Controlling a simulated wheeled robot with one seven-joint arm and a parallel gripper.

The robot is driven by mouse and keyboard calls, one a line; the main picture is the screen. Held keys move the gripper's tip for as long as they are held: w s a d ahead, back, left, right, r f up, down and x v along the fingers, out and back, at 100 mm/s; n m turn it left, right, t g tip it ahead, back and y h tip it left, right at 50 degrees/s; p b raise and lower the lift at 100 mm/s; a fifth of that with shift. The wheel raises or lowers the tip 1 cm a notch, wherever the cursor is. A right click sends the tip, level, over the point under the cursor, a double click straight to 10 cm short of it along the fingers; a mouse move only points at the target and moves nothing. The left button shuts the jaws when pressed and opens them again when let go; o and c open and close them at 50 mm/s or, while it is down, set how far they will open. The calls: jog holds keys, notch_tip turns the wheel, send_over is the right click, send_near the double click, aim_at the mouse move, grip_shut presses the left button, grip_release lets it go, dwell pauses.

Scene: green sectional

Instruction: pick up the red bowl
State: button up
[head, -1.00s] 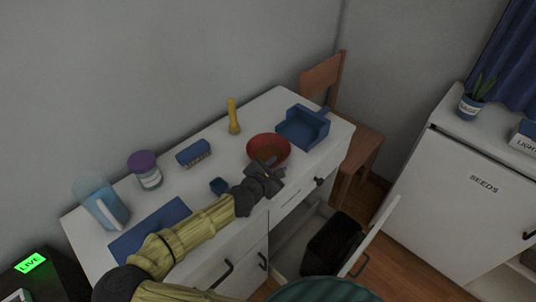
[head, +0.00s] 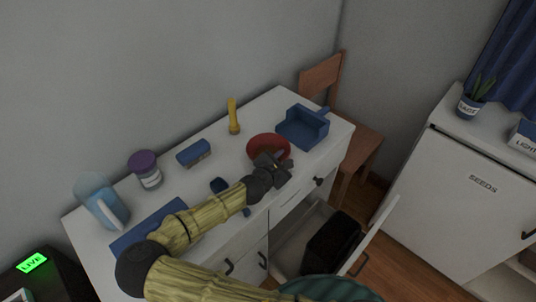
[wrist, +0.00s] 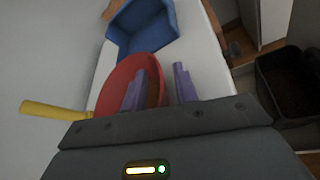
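The red bowl (head: 257,143) sits upright on the white desk, left of the blue dustpan-like tray. My gripper (head: 275,164) is at the bowl's near right side and covers part of it. In the wrist view the red bowl (wrist: 112,90) shows partly behind the left finger. My gripper (wrist: 160,87) is open there, with two purple fingers apart. The left finger overlaps the bowl's inside and the right finger is outside its right rim, so the rim shows between them. I cannot tell whether either finger touches it.
The blue tray (head: 301,128) stands close behind the bowl. A yellow upright object (head: 234,118), a blue block (head: 193,153), a purple-lidded jar (head: 147,172) and a blue pitcher (head: 101,203) also stand on the desk (head: 268,105). An open drawer (head: 293,251) juts out below.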

grip_shut()
jog(key=shift+r, duration=0.1)
dwell(0.3)
notch_tip(320, 180, up, 10)
jog(key=shift+f, duration=0.1)
dwell(0.4)
dwell(0.3)
